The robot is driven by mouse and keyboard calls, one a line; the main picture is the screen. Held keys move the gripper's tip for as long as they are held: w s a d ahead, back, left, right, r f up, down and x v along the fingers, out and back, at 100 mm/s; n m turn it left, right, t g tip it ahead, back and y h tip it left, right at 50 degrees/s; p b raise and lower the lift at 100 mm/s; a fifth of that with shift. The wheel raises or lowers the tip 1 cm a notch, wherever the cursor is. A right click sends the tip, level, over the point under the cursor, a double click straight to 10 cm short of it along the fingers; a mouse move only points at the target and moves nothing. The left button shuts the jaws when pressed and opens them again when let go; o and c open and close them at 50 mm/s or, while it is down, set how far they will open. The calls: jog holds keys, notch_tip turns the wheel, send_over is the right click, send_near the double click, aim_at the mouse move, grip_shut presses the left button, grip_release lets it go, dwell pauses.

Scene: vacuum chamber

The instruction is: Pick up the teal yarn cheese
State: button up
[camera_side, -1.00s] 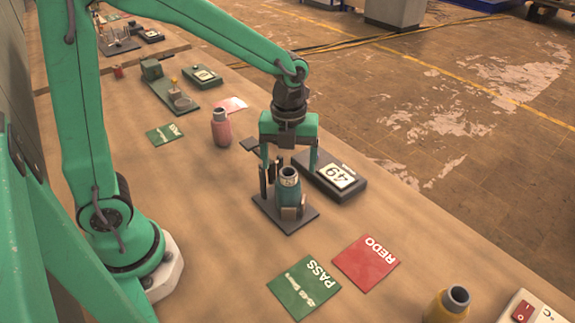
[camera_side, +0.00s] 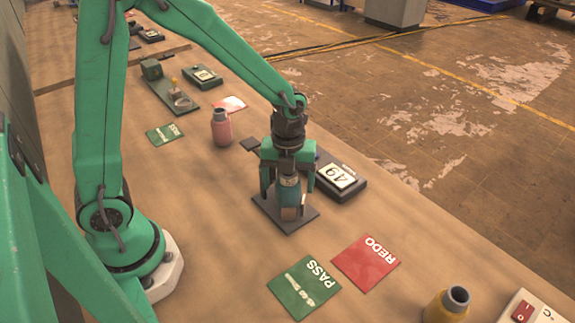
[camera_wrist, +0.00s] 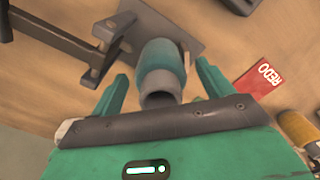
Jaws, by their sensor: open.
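The teal yarn cheese (camera_side: 290,197) stands on a dark grey plate (camera_side: 301,222) in the side view, with its top hidden by my gripper. It also shows in the wrist view (camera_wrist: 162,70), a teal body with a grey hollow core end facing the camera. My gripper (camera_side: 288,194) is open and lowered over it, one finger on each side. In the wrist view the fingers (camera_wrist: 160,86) lie left and right of the teal cheese, with a gap visible on the left. Whether the right finger touches it I cannot tell.
A black display reading 49 (camera_side: 341,180) stands close to the right of the plate. A pink cheese (camera_side: 221,128) stands behind left, a yellow one (camera_side: 447,304) front right. Green PASS (camera_side: 304,287) and red REDO (camera_side: 366,262) cards lie flat in front. Bare table lies left of the plate.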

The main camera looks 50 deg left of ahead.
jog(key=shift+f, duration=0.6)
jog(key=c, duration=1.2)
jog(key=shift+r, duration=0.25)
jog(key=shift+r, duration=0.55)
jog(key=s+d+r, duration=0.2)
jog(key=d+r, duration=0.1)
jog(key=s+d+r, duration=0.5)
jog(key=d+r, duration=0.1)
jog(key=shift+s+r, duration=0.2)
jog(key=shift+r, duration=0.05)
